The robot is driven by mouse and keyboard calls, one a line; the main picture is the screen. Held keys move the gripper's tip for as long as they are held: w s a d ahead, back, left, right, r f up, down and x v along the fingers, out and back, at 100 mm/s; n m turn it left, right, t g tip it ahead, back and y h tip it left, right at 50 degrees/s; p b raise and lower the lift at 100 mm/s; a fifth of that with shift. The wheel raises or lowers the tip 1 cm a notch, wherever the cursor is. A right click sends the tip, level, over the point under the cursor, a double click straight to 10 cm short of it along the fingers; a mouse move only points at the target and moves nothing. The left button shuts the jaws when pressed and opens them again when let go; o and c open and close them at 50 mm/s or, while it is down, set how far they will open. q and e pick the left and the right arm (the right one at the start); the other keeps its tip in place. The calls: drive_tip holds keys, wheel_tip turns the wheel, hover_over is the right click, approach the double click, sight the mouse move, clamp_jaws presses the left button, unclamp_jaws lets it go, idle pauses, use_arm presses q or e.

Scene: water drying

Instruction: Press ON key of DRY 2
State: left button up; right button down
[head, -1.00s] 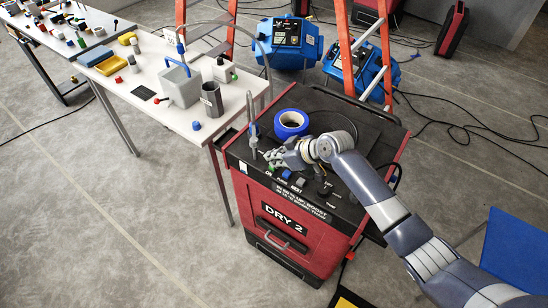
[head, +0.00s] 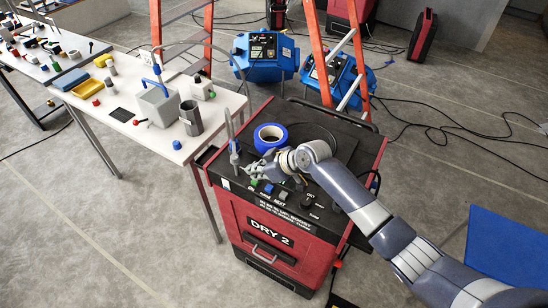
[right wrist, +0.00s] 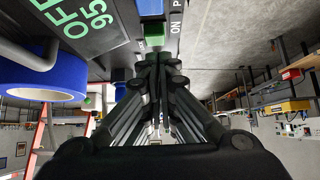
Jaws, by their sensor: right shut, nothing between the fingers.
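The red and black DRY 2 unit (head: 315,255) stands upright on the floor, with keys along the front of its top. Its green ON key (right wrist: 154,41) shows in the right wrist view just beyond the fingertips; it is small at the left of the key row in the head view (head: 254,182). My right gripper (head: 253,172) is shut and empty, its tips beside the ON key. The right wrist view shows the tips (right wrist: 157,58) lined up with that key; contact cannot be told. My left gripper is not in view.
A blue tape roll (head: 270,136) lies on the unit's top behind my right gripper, with an upright grey tool (head: 233,145) to its left. A white table (head: 130,130) with a grey bin (head: 160,104) stands at left. An orange ladder (head: 318,50) and blue machines stand behind.

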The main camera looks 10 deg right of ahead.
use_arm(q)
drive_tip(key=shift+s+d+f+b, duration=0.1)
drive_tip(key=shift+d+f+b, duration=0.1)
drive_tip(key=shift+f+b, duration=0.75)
use_arm(e)
drive_tip(key=v, duration=1.1)
drive_tip(key=shift+w+a+r, duration=0.15)
drive_tip(key=shift+a+r, duration=0.1)
drive_tip(key=shift+r, duration=0.25)
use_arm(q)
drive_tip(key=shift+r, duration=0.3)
